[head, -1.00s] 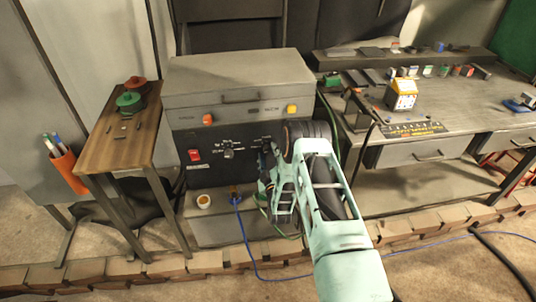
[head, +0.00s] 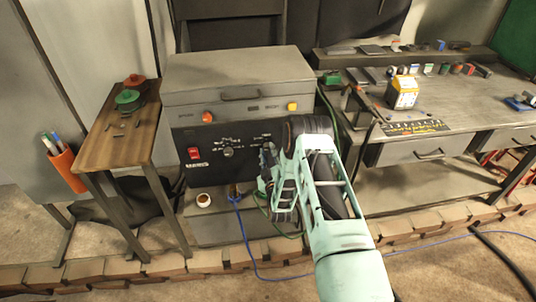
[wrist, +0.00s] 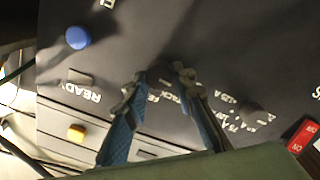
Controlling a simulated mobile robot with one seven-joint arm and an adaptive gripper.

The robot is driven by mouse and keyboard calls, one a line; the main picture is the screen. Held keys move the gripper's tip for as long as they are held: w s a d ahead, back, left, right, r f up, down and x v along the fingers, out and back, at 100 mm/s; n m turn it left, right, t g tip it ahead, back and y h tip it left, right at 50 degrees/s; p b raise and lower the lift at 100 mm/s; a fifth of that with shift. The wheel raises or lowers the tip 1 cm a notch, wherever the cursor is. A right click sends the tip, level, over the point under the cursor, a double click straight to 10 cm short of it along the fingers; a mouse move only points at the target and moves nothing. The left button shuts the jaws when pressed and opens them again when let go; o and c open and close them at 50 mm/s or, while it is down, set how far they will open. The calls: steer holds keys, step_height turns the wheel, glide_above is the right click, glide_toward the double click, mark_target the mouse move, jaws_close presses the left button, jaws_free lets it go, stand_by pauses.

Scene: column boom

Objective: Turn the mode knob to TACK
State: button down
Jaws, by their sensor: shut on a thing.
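The dark front panel of the welding machine (head: 215,172) carries the knobs. In the wrist view the mode knob (wrist: 160,74) is a small dark shape between my fingertips, with partly covered lettering that includes TACK beside it. My gripper (wrist: 157,80) is shut on this knob, one finger on each side. The knob's pointer is too dark and covered to read. In the head view my gripper (head: 268,162) is at the right part of the panel and hides the knob. A second dark knob (head: 228,152) with a printed scale is left of it.
A red switch (head: 194,154) is at the panel's left. Orange (head: 207,117) and yellow (head: 292,107) lamps sit above. The wrist view shows a blue round part (wrist: 77,37). A wooden side table (head: 118,145) stands left, a workbench (head: 450,105) right. A cup (head: 203,200) stands below.

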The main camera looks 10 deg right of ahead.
steer(key=m+b, duration=0.4)
steer(key=shift+f+m+b, duration=0.15)
steer(key=shift+m+b, duration=0.15)
steer(key=shift+m, duration=0.1)
steer(key=shift+m+b, duration=1.1)
steer(key=shift+m, duration=0.1)
steer(key=shift+r+m, duration=0.25)
steer(key=shift+m, duration=0.05)
steer(key=c, duration=1.6)
jaws_free()
steer(key=s, duration=1.2)
steer(key=shift+a+r, duration=0.1)
steer(key=shift+r, duration=0.05)
